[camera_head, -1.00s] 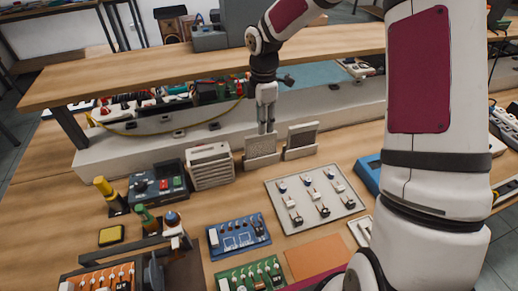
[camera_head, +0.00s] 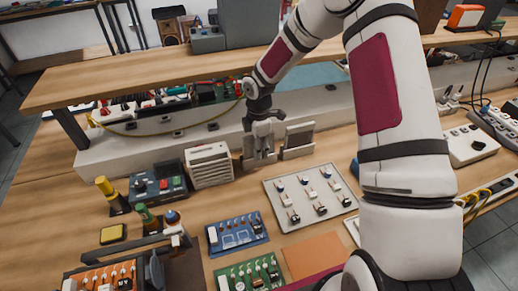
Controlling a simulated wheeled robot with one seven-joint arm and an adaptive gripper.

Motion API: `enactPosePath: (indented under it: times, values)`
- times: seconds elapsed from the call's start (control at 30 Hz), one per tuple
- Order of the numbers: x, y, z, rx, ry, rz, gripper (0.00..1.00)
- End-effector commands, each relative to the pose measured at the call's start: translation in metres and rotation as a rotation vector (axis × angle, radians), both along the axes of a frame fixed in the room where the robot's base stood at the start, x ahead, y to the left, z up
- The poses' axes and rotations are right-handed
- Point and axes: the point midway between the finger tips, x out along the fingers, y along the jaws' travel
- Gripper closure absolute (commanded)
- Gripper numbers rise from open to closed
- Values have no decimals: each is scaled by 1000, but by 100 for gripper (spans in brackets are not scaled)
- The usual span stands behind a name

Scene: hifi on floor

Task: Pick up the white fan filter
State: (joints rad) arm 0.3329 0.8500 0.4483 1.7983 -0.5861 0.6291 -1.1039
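Two upright panels with pale frames and grey faces stand side by side at the foot of the white raised ledge. The left framed panel (camera_head: 250,161) is partly hidden by my gripper (camera_head: 260,151). The right framed panel (camera_head: 299,137) stands clear just beside it. My gripper points down at the left panel, its fingers spread apart and overlapping the panel's face and top. I cannot tell whether they touch it. A white louvred box (camera_head: 209,165) stands left of the panels. Which of these is called the fan filter is not marked.
A blue-grey control box (camera_head: 158,186) stands left of the louvred box. A grey switch board (camera_head: 311,198) and a blue circuit board (camera_head: 237,235) lie in front. The wooden shelf (camera_head: 150,72) overhangs behind my gripper. Bare tabletop shows before the panels.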

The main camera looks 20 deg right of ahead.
Motion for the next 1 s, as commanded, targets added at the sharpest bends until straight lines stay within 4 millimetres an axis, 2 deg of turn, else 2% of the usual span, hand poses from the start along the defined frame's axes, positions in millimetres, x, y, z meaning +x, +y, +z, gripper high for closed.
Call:
enactPosePath:
  times: [0.13, 0.3, 0.73, 0.87, 1.0]
  values:
    - [0, 0, 0, 0, 0, 0, 65]
    - [0, 0, 0, 0, 0, 0, 100]
    - [1, -1, 6, -1, -1, -1, 100]
    - [2, -1, 24, -1, -4, -2, 100]
    - [2, -1, 52, -1, -5, -1, 100]
